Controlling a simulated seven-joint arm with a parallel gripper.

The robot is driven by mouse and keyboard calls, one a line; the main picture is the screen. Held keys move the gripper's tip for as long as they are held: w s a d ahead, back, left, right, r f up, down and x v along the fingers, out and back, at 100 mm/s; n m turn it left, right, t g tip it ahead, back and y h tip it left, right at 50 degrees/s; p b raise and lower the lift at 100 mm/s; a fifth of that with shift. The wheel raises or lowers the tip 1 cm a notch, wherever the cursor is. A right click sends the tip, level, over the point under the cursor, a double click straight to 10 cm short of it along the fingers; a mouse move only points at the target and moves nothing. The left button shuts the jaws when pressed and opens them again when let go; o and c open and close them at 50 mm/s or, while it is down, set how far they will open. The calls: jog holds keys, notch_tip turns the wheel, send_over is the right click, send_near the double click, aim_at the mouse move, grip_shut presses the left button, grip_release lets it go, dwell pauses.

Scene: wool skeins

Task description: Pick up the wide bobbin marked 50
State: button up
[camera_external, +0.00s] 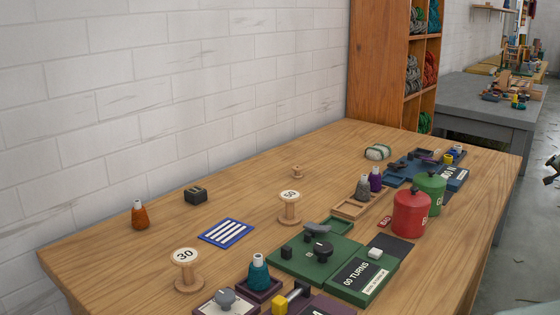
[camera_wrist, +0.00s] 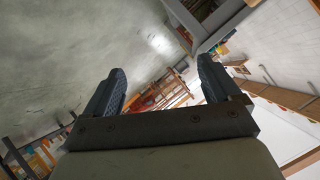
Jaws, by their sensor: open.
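The wide bobbin marked 50 (camera_external: 289,208) stands upright on the wooden table, near its middle, in the external view. It is pale wood with a white top label. Another wide bobbin, marked 30 (camera_external: 186,272), stands nearer the front left. My gripper (camera_wrist: 160,80) shows in the wrist view with its two dark fingers wide apart and nothing between them. The wrist view looks out over the room, and neither bobbin shows in it. I cannot clearly make out my gripper in the external view.
A blue striped mat (camera_external: 226,232) lies left of the bobbin marked 50. Bare table (camera_external: 240,190) lies behind the mat.

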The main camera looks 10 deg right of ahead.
jog(key=w+d+r+m+t+h, duration=0.1)
jog(key=w+d+r+m+h, duration=0.1)
jog(key=d+r, duration=0.5)
jog(key=w+a+r+y, duration=0.1)
jog(key=w+a+r, duration=0.3)
jog(key=a+r, duration=0.2)
jog(key=w+a+y, duration=0.2)
jog(key=w+a, duration=0.2)
jog(key=a, duration=0.7)
jog(key=w+a+y, duration=0.3)
jog(key=w+a, duration=0.2)
jog(key=a, duration=0.7)
jog(key=a+m+g+y, duration=0.1)
jog(key=a+g+y, duration=0.2)
jog(key=a, duration=2.5)
jog(key=s+a+r+g+y, duration=0.1)
jog(key=s+a+g, duration=0.15)
jog(key=a, duration=1.05)
notch_tip(320, 180, up, 4)
jog(key=m+g+h, duration=0.2)
jog(key=g, duration=0.4)
send_over(290, 195)
jog(key=shift+w+f, duration=0.1)
jog(key=shift+f, duration=6.3)
